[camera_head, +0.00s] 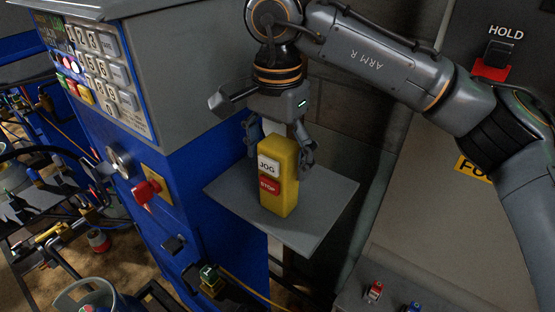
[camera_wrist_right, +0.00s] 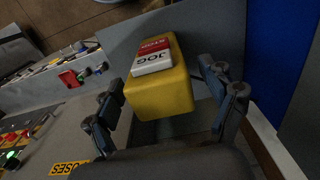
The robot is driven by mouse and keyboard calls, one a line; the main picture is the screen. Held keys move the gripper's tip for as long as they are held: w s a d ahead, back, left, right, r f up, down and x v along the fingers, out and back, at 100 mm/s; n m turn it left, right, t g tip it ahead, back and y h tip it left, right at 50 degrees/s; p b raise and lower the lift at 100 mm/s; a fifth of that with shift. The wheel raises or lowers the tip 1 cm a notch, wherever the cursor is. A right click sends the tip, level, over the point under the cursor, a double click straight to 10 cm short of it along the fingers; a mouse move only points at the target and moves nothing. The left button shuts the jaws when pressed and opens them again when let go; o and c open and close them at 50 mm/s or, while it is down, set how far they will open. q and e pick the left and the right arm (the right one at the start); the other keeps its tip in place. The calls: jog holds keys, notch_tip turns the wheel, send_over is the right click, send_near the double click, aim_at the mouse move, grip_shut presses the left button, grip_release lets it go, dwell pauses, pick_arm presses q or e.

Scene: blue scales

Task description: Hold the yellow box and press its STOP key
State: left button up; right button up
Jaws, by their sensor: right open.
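The yellow box (camera_head: 282,195) stands upright on a grey shelf (camera_head: 318,215) in the head view. Its front carries a white JOG key (camera_head: 268,166) above a red STOP key (camera_head: 269,186). My right gripper (camera_head: 280,150) comes down from above with its fingers on either side of the box's upper part. In the right wrist view the yellow box (camera_wrist_right: 160,92) lies between the open fingers, with gaps visible on both sides. The JOG key (camera_wrist_right: 152,63) is nearer that camera and the STOP key (camera_wrist_right: 157,46) lies beyond it. My left gripper is not in view.
A blue and grey cabinet with a keypad (camera_head: 105,75) and a red knob (camera_head: 146,191) stands left of the shelf. A grey panel with a HOLD switch (camera_head: 493,62) is at the right. Pipes and valves (camera_head: 45,235) fill the far left.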

jog(key=shift+f, duration=1.15)
jog(key=c, duration=1.5)
